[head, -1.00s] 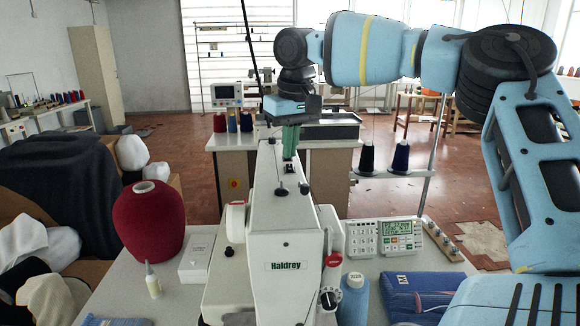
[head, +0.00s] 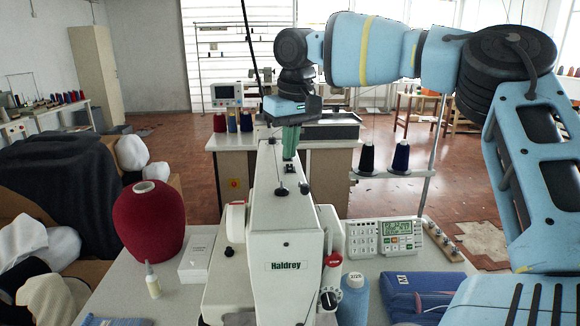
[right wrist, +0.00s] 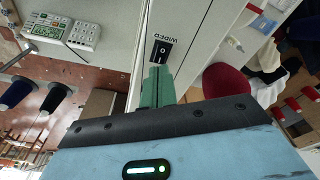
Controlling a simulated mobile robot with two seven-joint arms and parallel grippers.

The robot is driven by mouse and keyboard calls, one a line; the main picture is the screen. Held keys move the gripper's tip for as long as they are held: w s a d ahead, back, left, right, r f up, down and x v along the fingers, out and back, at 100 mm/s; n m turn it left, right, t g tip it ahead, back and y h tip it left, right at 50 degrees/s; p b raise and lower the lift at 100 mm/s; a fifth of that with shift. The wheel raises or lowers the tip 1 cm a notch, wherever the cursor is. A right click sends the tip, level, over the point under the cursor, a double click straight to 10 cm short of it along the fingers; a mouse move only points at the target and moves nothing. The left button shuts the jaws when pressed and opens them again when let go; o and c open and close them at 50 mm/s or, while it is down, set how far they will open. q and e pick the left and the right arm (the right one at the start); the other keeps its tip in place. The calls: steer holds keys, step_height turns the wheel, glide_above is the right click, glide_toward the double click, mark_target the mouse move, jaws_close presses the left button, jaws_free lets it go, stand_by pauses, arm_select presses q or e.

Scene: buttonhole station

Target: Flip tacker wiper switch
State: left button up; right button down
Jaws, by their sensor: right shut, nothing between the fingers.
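The wiper switch (right wrist: 161,51) is a small black rocker with a white mark, beside a "WIPER" label on the white head of the tacker, in the right wrist view. My right gripper (head: 290,152) has green fingers, shut and empty, pointing down at the far part of the machine head. In the right wrist view the fingertips (right wrist: 158,70) are right at the switch's near edge; I cannot tell if they touch it. My left gripper is in neither current view.
A red thread cone (head: 150,225), a small glue bottle (head: 152,282) and a white box (head: 197,258) stand left of the tacker. A thin dark rod rises near my gripper.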

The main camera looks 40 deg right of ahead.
mark_target(290, 165)
arm_select(q)
steer(key=shift+s+f, duration=0.25)
steer(key=shift+f, duration=0.05)
arm_select(e)
steer(key=shift+f, duration=1)
steer(key=shift+r, duration=0.1)
